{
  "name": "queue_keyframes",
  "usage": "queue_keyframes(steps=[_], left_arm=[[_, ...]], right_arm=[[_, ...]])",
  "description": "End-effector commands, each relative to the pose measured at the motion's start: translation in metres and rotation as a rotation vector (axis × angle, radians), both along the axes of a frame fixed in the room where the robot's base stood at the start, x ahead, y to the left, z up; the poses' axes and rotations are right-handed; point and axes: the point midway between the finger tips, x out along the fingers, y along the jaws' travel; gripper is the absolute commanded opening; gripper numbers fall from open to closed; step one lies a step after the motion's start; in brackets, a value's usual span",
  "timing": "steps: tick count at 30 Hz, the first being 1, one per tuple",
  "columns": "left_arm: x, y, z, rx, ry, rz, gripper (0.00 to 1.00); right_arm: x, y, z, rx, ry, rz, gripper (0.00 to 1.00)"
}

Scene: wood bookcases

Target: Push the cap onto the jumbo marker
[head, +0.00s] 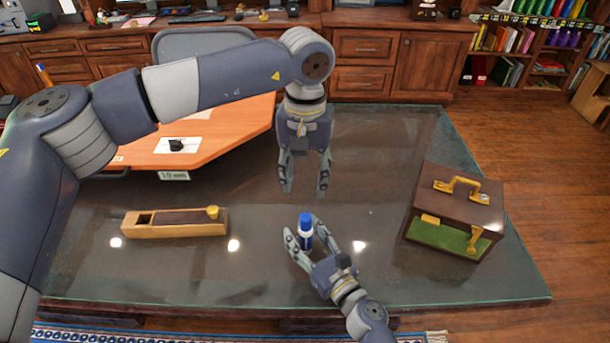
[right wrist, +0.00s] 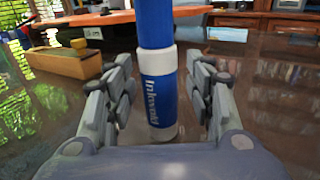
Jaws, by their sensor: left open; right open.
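The jumbo marker (head: 306,240) stands upright on the glass-topped table. Its blue barrel with white lettering shows in the right wrist view (right wrist: 160,100). The blue cap (head: 305,218) is on top, in line with the barrel; it also shows in the right wrist view (right wrist: 154,22). A white band (right wrist: 158,60) lies between cap and barrel; I cannot tell how far the cap is seated. My right gripper (head: 303,227) is open around the barrel, with gaps on both sides. My left gripper (head: 304,190) is open and empty, pointing down above and behind the marker.
A long wooden box (head: 178,231) with a yellow knob lies left of the marker. A brown case (head: 455,205) with a gold handle stands at the right. An orange desk (head: 225,135) is behind at the left. The table around the marker is clear.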

Motion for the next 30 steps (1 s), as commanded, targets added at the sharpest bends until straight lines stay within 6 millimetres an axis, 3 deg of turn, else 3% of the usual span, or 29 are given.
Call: queue_keyframes(steps=[5, 21, 30], left_arm=[[0.0, 0.0, 0.0, 0.0, 0.0, 0.0, 0.43], [0.0, 0.0, 0.0, 0.0, 0.0, 0.0, 0.43], [0.0, 0.0, 0.0, 0.0, 0.0, 0.0, 0.43]], right_arm=[[-0.009, -0.005, -0.001, -0.001, 0.001, 0.0, 0.49], [-0.091, -0.055, -0.001, 0.001, 0.003, -0.001, 0.49], [-0.103, -0.062, 0.0, 0.0, 0.0, 0.0, 0.49]])
